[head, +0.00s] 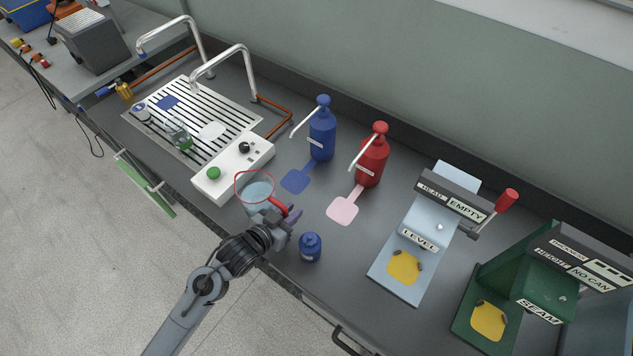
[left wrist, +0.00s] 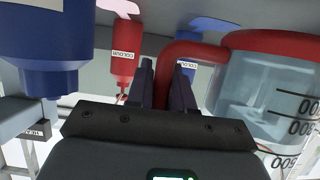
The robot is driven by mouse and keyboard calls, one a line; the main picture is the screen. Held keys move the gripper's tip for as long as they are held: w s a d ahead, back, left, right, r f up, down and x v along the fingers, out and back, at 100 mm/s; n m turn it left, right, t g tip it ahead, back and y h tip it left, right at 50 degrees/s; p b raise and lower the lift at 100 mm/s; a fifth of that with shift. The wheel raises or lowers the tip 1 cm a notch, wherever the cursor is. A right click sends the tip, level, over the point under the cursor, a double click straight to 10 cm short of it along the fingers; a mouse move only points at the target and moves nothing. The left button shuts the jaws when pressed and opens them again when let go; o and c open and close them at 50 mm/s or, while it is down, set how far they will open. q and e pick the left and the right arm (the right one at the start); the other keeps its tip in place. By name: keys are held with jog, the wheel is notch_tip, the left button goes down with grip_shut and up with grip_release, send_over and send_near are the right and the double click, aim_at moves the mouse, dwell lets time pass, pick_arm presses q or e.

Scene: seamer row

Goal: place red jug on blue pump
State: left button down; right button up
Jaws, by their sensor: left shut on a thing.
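The red jug (head: 258,191) is a clear measuring jug with red trim and a red handle. My left gripper (head: 288,216) is shut on its handle; in the left wrist view the fingers (left wrist: 166,82) close around the handle beside the jug body (left wrist: 262,85). The jug is in front of the white control box; I cannot tell how far it is above the bench. The blue pump (head: 322,137) is a blue bottle with a pale spout, standing behind and to the right of the jug. A blue pad (head: 297,180) lies in front of it. My right gripper is out of view.
The red pump (head: 372,162) with a pink pad (head: 343,208) stands right of the blue pump. A small blue jar (head: 310,248) is close to my left gripper. The white control box (head: 232,168) is behind the jug. The level machine (head: 420,250) stands at the right.

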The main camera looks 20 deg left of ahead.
pick_arm(q)
jog(key=w+d, duration=0.1)
jog(key=w, duration=0.3)
jog(key=w+d+b, duration=0.1)
jog(key=w, duration=0.4)
jog(key=w+d, duration=0.1)
jog(key=w, duration=0.4)
jog(key=shift+w+d+r+b, duration=0.1)
jog(key=shift+w+d+b, duration=0.15)
jog(key=shift+d+b, duration=0.15)
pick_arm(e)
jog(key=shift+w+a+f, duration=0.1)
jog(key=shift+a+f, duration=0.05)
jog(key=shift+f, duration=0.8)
pick_arm(q)
jog(key=shift+f+b, duration=0.45)
jog(key=shift+f, duration=1.25)
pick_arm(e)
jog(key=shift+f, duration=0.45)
pick_arm(q)
jog(key=shift+f, duration=0.1)
jog(key=c, duration=1)
grip_release()
jog(key=shift+f, duration=0.1)
